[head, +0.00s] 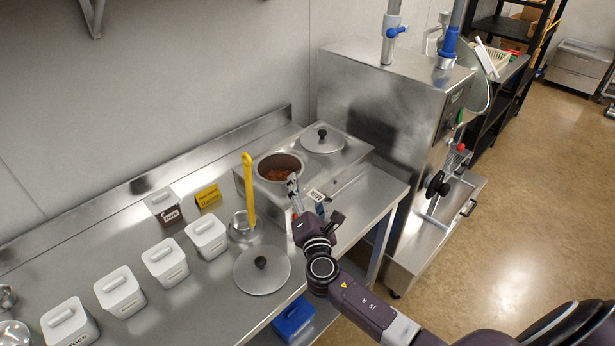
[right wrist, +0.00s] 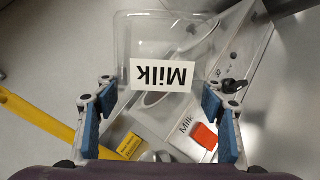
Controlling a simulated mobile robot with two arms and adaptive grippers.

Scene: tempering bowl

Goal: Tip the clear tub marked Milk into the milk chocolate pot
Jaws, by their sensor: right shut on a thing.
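In the right wrist view, my right gripper (right wrist: 160,98) has its blue pads shut on the sides of the clear tub (right wrist: 192,45). The tub's white label reads Milk, upside down in this view. The tub looks see-through, with no contents that I can make out. In the head view, my right gripper (head: 294,184) is at the front edge of the open milk chocolate pot (head: 278,158); the tub hardly shows there and its tilt is unclear. Reddish-brown pieces show inside the pot. My left gripper is in neither view.
The other well has its lid (head: 322,140) on. A loose lid (head: 262,272) lies on the counter, beside a ladle (head: 248,195) with a yellow handle. White canisters (head: 165,262) line the counter to the left. A steel machine (head: 400,110) stands to the right.

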